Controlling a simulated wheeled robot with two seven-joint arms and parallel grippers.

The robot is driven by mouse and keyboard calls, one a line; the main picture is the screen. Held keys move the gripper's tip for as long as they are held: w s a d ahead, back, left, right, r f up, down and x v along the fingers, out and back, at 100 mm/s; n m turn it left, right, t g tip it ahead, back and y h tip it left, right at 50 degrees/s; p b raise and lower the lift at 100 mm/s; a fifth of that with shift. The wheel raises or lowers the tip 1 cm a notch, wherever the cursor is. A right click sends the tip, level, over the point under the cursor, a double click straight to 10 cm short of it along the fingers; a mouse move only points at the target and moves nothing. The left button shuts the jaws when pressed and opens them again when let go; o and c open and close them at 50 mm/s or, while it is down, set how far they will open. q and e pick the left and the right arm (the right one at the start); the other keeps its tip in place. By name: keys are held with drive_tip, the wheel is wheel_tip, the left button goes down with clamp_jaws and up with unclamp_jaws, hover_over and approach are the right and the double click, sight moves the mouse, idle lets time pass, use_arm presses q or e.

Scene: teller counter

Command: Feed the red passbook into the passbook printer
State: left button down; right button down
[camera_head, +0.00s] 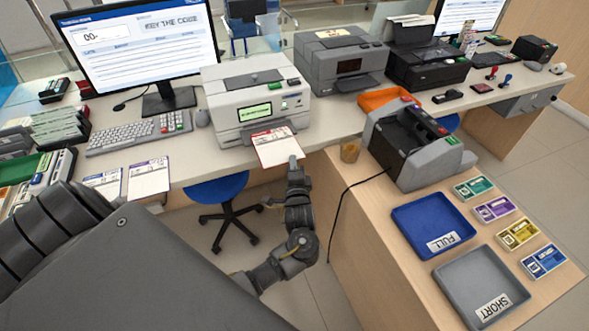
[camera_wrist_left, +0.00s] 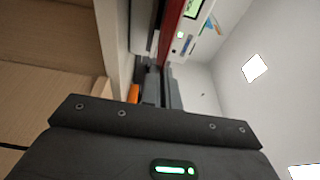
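The red passbook (camera_head: 277,148), open with a white page and red edges, lies at the front of the passbook printer (camera_head: 255,100), a light grey machine with a lit green display. Its far edge meets the printer's front slot; how deep it sits inside cannot be seen. My left gripper (camera_head: 293,163) is shut on the passbook's near right edge. In the left wrist view the passbook shows as a thin red strip (camera_wrist_left: 172,28) running from the fingers, beside the printer's green display (camera_wrist_left: 192,8). My right gripper is not in view.
A keyboard (camera_head: 138,133), mouse (camera_head: 203,118) and monitor stand left of the printer. A dark grey printer (camera_head: 340,60) stands to its right. A banknote counter (camera_head: 415,145), blue tray (camera_head: 433,226) and grey tray (camera_head: 480,285) are on the right desk. A blue stool (camera_head: 217,188) is below.

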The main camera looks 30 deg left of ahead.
sight(285, 149)
use_arm(q)
drive_tip(key=shift+w+a+f+b, duration=0.25)
drive_tip(key=shift+w+a+b, duration=0.1)
drive_tip(key=shift+a+b, duration=0.1)
drive_tip(key=shift+w+a+f+b, duration=0.2)
drive_tip(key=shift+w+a+b, duration=0.1)
drive_tip(key=shift+a+b, duration=0.15)
drive_tip(key=shift+w+a, duration=0.75)
drive_tip(key=shift+a, duration=0.35)
drive_tip(key=shift+w+a, duration=0.7)
drive_tip(key=shift+a, duration=0.3)
drive_tip(key=c, duration=1.6)
unclamp_jaws()
